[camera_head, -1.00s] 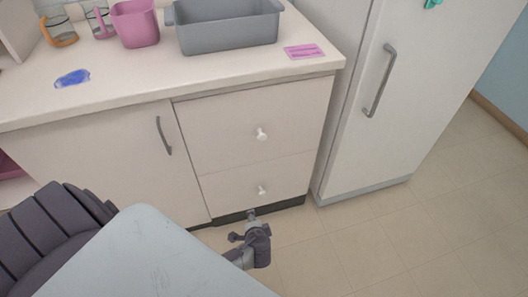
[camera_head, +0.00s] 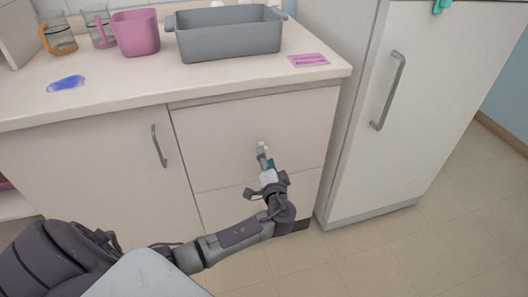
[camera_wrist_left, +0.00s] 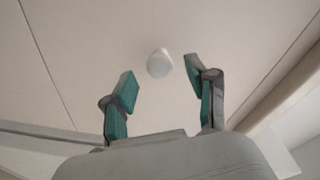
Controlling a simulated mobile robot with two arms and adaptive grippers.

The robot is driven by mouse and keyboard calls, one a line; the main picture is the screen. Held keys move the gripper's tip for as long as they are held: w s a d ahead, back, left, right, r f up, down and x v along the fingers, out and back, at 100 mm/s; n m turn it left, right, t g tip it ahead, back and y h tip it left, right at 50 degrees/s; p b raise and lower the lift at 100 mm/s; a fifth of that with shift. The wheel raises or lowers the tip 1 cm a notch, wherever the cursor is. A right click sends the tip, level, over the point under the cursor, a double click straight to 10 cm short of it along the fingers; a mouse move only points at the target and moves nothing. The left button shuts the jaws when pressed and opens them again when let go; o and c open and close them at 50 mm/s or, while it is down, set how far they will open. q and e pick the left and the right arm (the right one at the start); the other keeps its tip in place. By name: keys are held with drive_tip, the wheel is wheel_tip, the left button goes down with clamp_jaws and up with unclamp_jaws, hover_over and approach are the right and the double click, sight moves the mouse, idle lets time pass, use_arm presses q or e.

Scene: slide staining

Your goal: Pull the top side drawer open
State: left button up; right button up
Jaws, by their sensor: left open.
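The top side drawer (camera_head: 220,128) is a beige front under the counter, flush with the cabinet and closed. Its white round knob (camera_head: 263,147) shows just beyond the fingertips of my left gripper (camera_head: 264,160). In the left wrist view the knob (camera_wrist_left: 160,63) lies between and slightly ahead of the two open teal-padded fingers (camera_wrist_left: 162,85), with a gap on both sides. The fingers do not touch it there. The lower drawer (camera_head: 228,207) is closed, and my arm hides its knob. My right gripper is not in view.
A grey bin (camera_head: 228,42), a pink container (camera_head: 136,34), glass mugs and a pink card (camera_head: 309,60) stand or lie on the counter (camera_head: 120,88). A cupboard handle (camera_head: 159,146) is to the left. A white fridge (camera_head: 385,150) stands right. The floor in front is clear.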

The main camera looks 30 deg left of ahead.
use_arm(q)
drive_tip(key=shift+x, duration=1.95)
clamp_jaws()
